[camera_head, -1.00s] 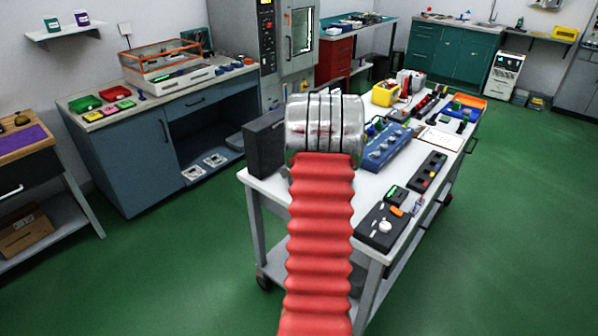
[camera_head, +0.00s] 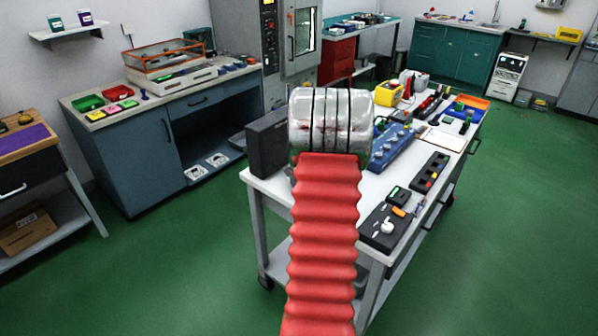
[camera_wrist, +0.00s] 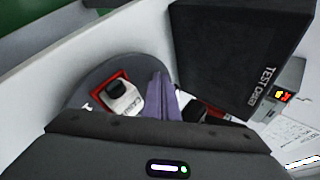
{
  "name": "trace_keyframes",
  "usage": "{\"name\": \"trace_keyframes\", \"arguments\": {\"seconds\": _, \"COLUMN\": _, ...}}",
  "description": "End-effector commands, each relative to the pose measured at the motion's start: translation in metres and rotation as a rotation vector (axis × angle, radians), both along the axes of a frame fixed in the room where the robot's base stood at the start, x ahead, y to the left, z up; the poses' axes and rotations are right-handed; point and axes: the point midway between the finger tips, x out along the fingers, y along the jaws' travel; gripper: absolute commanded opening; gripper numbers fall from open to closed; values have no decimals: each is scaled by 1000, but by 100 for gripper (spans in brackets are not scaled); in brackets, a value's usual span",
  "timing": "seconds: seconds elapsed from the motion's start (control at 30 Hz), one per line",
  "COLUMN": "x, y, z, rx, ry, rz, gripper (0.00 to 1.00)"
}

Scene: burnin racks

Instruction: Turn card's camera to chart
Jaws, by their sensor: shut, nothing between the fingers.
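In the wrist view, a small white block with a black top (camera_wrist: 124,97), probably the camera, sits in a red-edged frame on a round dark base (camera_wrist: 88,82). My gripper (camera_wrist: 160,84), with purple fingers, is shut and empty just right of this block; I cannot tell whether it touches. A large black panel lettered "TEST CARD" (camera_wrist: 235,55) stands upright at the upper right. The dark panel (camera_head: 268,145) also shows at the table's left end in the head view. There my red arm hides the gripper and the camera block.
The white table (camera_head: 262,183) carries a blue unit with knobs (camera_head: 392,147), a black box with a white knob (camera_head: 383,228), a black strip (camera_head: 430,172) and a yellow item (camera_head: 388,93).

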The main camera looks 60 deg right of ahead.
Motion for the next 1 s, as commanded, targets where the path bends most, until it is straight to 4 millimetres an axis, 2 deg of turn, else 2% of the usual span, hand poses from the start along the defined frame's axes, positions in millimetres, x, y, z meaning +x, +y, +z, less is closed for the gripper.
{"name": "trace_keyframes", "arguments": {"seconds": 0.7, "x": -55, "y": 40, "z": 64, "rx": -3, "ry": 0, "rz": -2, "gripper": 0}}
{"name": "trace_keyframes", "arguments": {"seconds": 1.0, "x": -65, "y": 49, "z": 74, "rx": -1, "ry": 0, "rz": -1, "gripper": 0}}
